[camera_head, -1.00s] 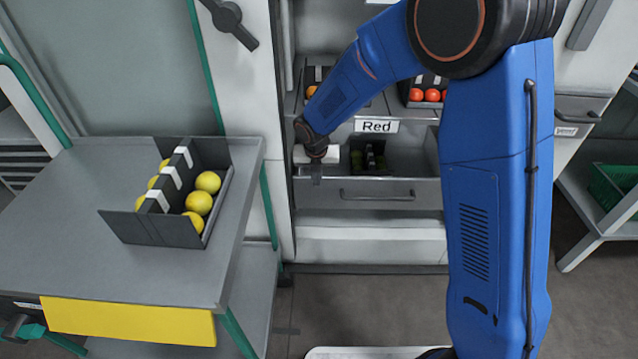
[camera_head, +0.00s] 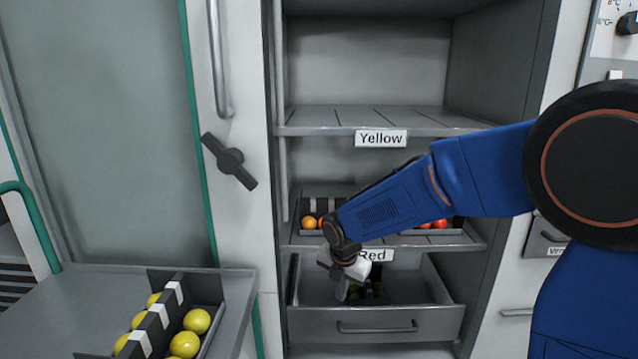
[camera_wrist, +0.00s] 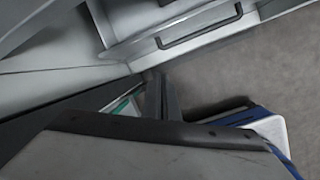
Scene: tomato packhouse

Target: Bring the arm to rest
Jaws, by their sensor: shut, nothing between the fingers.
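My blue arm (camera_head: 390,205) reaches in from the right, across the open cabinet. My gripper (camera_head: 343,290) points down in front of or over the open drawer (camera_head: 375,322); how far it is from the drawer is hard to tell. Its fingers are shut and empty. In the wrist view the dark closed fingers (camera_wrist: 162,98) show above the grey gripper body, with the floor and a drawer handle (camera_wrist: 200,28) beyond them.
A crate of yellow tomatoes (camera_head: 212,310) stands on the grey table (camera_head: 60,315) at left. Shelves labelled Yellow (camera_head: 381,138) and Red (camera_head: 374,256) fill the cabinet. Orange tomatoes (camera_head: 309,222) and red tomatoes (camera_head: 440,223) sit in crates on the Red shelf. The drawer holds a dark crate.

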